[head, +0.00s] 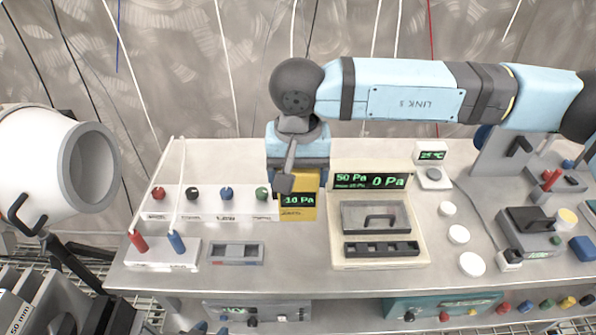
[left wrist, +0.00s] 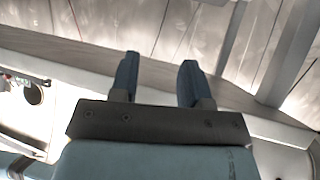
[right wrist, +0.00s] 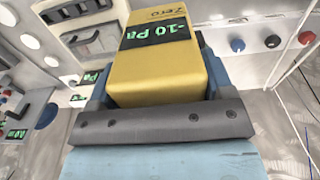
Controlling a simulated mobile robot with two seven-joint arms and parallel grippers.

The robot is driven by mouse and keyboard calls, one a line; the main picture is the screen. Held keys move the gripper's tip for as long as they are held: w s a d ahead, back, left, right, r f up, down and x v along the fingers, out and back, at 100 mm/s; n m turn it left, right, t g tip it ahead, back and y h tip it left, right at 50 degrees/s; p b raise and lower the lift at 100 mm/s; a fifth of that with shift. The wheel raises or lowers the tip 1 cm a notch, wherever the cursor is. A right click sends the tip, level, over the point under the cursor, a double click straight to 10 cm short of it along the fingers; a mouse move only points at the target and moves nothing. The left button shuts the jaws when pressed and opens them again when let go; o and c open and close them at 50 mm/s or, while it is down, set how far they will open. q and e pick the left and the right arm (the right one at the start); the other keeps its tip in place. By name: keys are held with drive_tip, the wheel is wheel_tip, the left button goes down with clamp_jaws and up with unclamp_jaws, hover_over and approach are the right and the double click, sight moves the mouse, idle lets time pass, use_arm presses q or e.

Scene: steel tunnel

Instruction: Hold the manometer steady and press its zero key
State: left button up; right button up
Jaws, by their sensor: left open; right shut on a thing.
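The manometer (head: 299,207) is a yellow box with a dark display in green digits, standing on the bench at the right end of a white strip. My right gripper (head: 292,182) reaches it from behind. In the right wrist view, the right gripper (right wrist: 152,75) is shut on the manometer (right wrist: 155,80), one finger on each side. There its display reads -10 Pa, and the word Zero is printed beside it; I cannot make out the key itself. My left gripper (left wrist: 160,65) is open and empty in the left wrist view, facing the wall; the head view does not show it.
The white strip (head: 210,205) has red, black, blue and green knobs. Right of the manometer, a beige unit (head: 380,255) shows 50 Pa and 0 Pa. A small thermometer display (head: 431,153) and white discs (head: 459,234) stand further right. A white funnel (head: 60,160) juts in at left.

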sight(298, 204)
drive_tip(key=shift+f+b, duration=0.6)
drive_tip(key=shift+f, duration=0.3)
wheel_tip(298, 204, down, 2)
drive_tip(key=shift+b, duration=0.9)
drive_tip(key=shift+f+b, duration=0.6)
drive_tip(key=shift+f, duration=0.05)
wheel_tip(298, 204, down, 3)
drive_tip(key=shift+r+b, duration=0.2)
drive_tip(key=shift+b, duration=1)
use_arm(q)
drive_tip(key=d+t+h+b, duration=0.1)
drive_tip(key=b, duration=0.2)
drive_tip(key=w+d+f+t+b, duration=0.1)
drive_tip(key=b, duration=0.3)
drive_tip(key=shift+w+d+f+h, duration=0.2)
drive_tip(key=shift+w+f+h, duration=0.1)
drive_tip(key=shift+h, duration=0.1)
use_arm(e)
wheel_tip(298, 204, down, 8)
drive_tip(key=shift+r, duration=0.15)
use_arm(q)
drive_tip(key=shift+f+b, duration=0.45)
drive_tip(key=shift+f, duration=0.15)
use_arm(e)
drive_tip(key=shift+f, duration=0.45)
